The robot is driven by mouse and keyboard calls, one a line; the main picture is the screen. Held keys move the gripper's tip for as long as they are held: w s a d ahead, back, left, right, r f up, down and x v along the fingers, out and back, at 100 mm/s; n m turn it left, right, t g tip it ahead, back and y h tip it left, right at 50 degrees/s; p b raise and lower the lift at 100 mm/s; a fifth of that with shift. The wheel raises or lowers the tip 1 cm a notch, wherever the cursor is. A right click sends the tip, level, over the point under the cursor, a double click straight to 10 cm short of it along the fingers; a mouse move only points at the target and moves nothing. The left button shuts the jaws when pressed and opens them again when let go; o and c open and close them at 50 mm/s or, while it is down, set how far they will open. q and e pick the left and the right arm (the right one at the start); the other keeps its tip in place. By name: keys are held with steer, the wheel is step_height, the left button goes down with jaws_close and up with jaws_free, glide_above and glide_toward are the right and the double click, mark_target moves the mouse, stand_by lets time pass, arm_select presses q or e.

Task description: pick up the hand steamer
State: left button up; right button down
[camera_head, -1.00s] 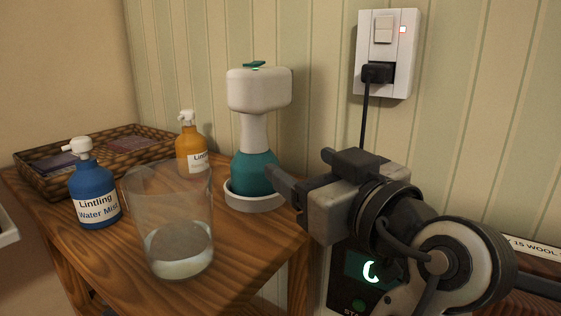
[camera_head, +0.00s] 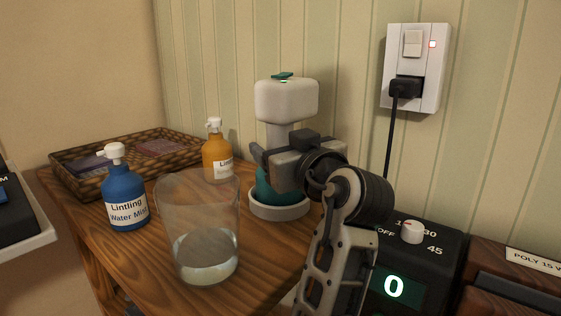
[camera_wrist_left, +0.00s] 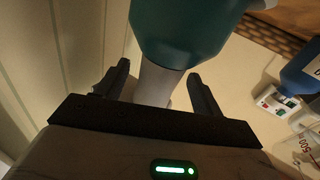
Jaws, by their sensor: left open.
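The hand steamer stands upright on a round pale base (camera_head: 278,211) on the wooden table; it has a white head (camera_head: 286,101), a pale neck and a teal lower body. My left gripper (camera_head: 268,160) is at the height of the neck and hides most of it and part of the teal body. In the left wrist view, the pale neck (camera_wrist_left: 155,86) lies between the two open, dark fingers of my left gripper (camera_wrist_left: 160,82), with a gap beside at least the right finger. The teal body (camera_wrist_left: 185,30) is above them there. My right gripper is not in view.
A clear jug (camera_head: 198,215) with some liquid stands at the table's front. A blue bottle (camera_head: 124,195), an amber bottle (camera_head: 216,152) and a wicker tray (camera_head: 80,190) are to the left. A dark timer box (camera_head: 430,262) and a wall socket (camera_head: 416,65) are on the right.

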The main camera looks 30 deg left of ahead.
arm_select(q)
steer(key=shift+w+a, duration=0.4)
steer(key=shift+a, duration=0.2)
steer(key=c, duration=1.3)
steer(key=shift+r, duration=0.1)
jaws_close()
